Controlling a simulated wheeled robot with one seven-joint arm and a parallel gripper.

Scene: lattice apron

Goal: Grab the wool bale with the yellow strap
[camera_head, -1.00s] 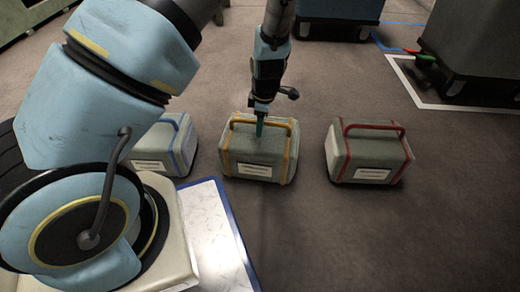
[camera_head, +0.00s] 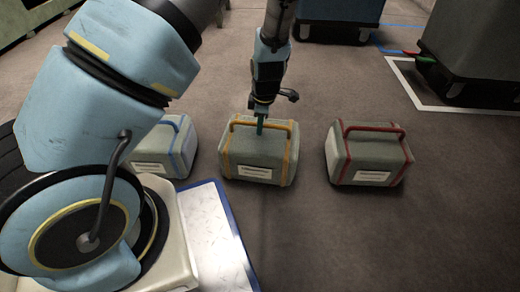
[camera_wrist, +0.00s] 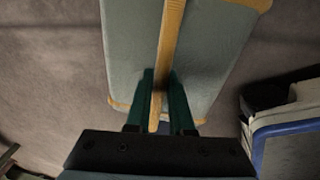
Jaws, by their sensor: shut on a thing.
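The wool bale with the yellow strap (camera_head: 258,155) is grey-green and stands on the floor between two other bales. It has a yellow handle on top and a white label on its front. My gripper (camera_head: 260,126) reaches down from above and is shut on the yellow handle. In the wrist view the two green fingers of my gripper (camera_wrist: 160,100) sit on either side of the yellow handle (camera_wrist: 168,45), over the bale's grey-green top (camera_wrist: 215,50). The handle's part between the fingertips is partly hidden.
A blue-strapped bale (camera_head: 150,165) stands to the left, partly behind my arm. A red-strapped bale (camera_head: 370,158) stands to the right, with a gap. Bare floor (camera_head: 370,240) lies in front.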

